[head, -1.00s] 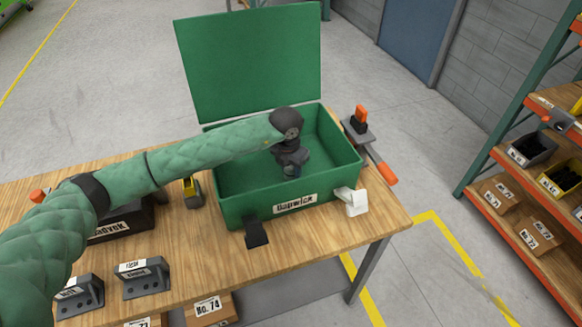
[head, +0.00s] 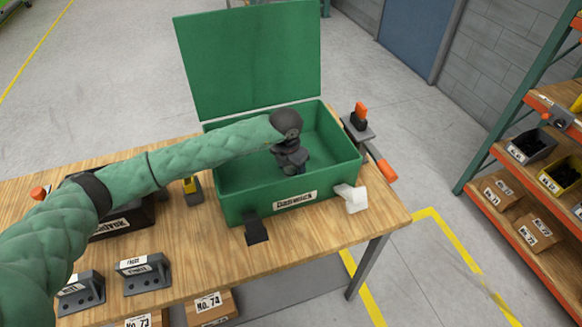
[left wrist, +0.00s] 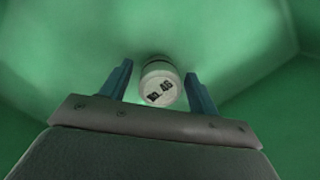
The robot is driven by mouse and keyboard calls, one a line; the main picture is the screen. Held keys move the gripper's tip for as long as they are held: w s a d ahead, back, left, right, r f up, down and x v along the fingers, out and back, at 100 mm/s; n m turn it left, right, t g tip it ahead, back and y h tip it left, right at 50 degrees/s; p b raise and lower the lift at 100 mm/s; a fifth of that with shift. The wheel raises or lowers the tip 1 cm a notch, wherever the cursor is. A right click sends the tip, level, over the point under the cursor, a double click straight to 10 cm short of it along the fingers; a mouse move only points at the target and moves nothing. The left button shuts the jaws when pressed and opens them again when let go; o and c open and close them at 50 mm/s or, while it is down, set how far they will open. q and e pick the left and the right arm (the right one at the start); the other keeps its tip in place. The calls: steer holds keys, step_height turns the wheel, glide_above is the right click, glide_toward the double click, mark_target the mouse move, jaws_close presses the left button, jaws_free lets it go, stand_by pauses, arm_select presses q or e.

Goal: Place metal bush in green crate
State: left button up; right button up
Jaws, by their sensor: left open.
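The green crate (head: 335,178) stands on the wooden table with its lid open at the back. My left arm reaches over its left wall, and my left gripper (head: 293,170) points down inside it. In the left wrist view the gripper (left wrist: 158,70) is open. The metal bush (left wrist: 159,86), a pale cylinder with a dark-printed label, shows between its two blue fingers, with a gap on each side. Green crate surfaces surround it. In the head view the gripper hides the bush. My right gripper is not in view.
A clamp with an orange handle (head: 361,112) sits at the crate's right side. Dark brackets (head: 147,276) stand at the table's front left, and a dark bin (head: 128,220) stands left of the crate, partly behind my arm. Shelving (head: 525,160) stands at the far right.

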mark_target(288, 167)
arm_select(q)
steer(key=shift+r, duration=0.1)
steer(key=shift+r, duration=0.4)
steer(key=shift+s+r+b, duration=0.1)
steer(key=shift+r+b, duration=0.45)
steer(key=shift+r, duration=0.3)
step_height(288, 167, up, 9)
steer(key=b, duration=0.3)
steer(key=shift+s+a+r, duration=0.2)
steer(key=shift+s+a, duration=0.25)
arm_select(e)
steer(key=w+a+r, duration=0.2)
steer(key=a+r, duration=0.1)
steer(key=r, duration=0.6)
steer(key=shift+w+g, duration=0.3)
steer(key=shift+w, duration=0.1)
